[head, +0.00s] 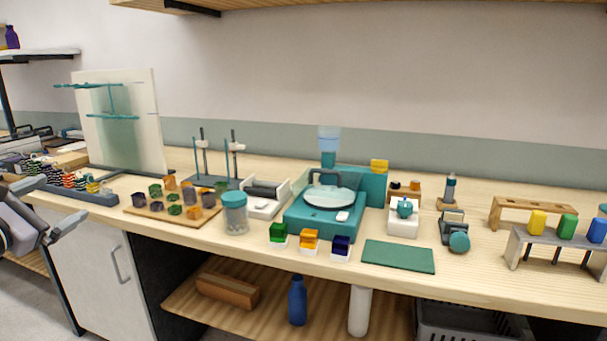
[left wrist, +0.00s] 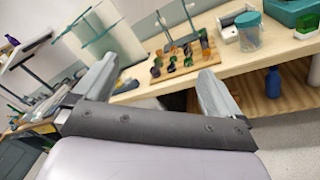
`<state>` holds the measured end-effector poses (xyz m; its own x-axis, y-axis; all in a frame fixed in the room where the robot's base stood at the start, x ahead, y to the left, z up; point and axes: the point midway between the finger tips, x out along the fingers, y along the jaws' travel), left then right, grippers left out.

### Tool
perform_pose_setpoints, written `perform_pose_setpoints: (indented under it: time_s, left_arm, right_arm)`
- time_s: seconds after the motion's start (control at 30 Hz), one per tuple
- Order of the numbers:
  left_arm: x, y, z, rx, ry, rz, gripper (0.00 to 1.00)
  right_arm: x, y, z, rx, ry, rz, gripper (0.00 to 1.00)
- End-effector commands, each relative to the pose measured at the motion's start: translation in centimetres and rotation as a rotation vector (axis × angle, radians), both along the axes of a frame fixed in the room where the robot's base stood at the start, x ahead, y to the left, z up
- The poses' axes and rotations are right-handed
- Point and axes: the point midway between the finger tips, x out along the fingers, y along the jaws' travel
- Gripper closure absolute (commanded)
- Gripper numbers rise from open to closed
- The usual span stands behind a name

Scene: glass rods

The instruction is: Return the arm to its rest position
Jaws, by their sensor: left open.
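My left gripper (head: 50,209) is at the left edge of the head view, in front of the bench's front edge. In the left wrist view (left wrist: 158,88) its two fingers are spread apart with nothing between them. The bench lies beyond the fingertips. My right gripper is in neither view. Glass rods cannot be clearly told apart in these frames.
A wooden board (head: 150,213) with several small coloured pieces lies near the gripper, and a teal-lidded jar (head: 235,218) stands right of it. A dark rack (head: 90,196) sits at the bench's left. The floor space before the cabinet (head: 95,275) is clear.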

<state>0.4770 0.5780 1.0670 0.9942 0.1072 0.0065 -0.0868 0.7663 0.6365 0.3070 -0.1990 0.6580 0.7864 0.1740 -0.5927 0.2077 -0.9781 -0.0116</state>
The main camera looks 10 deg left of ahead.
Motion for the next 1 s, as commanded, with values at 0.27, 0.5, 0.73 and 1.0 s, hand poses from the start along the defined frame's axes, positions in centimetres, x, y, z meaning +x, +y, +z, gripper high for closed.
perform_pose_setpoints:
  time_s: [0.27, 0.5, 0.73, 1.0]
  left_arm:
    - [1.5, -2.2, -6.1, 0.519, 0.230, -0.007, 0.01]
    - [1.1, -7.7, -17.7, 1.207, 0.469, -0.187, 0.01]
    - [-3.6, -15.1, -29.2, 1.921, 0.520, -0.532, 0.01]
    - [-12.5, -24.0, -38.4, 2.565, 0.245, -0.939, 0.01]
  right_arm:
    - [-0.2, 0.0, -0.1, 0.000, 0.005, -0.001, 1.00]
    - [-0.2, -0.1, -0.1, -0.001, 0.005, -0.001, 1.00]
    - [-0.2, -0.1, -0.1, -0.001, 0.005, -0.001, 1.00]
    - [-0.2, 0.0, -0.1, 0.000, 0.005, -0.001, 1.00]
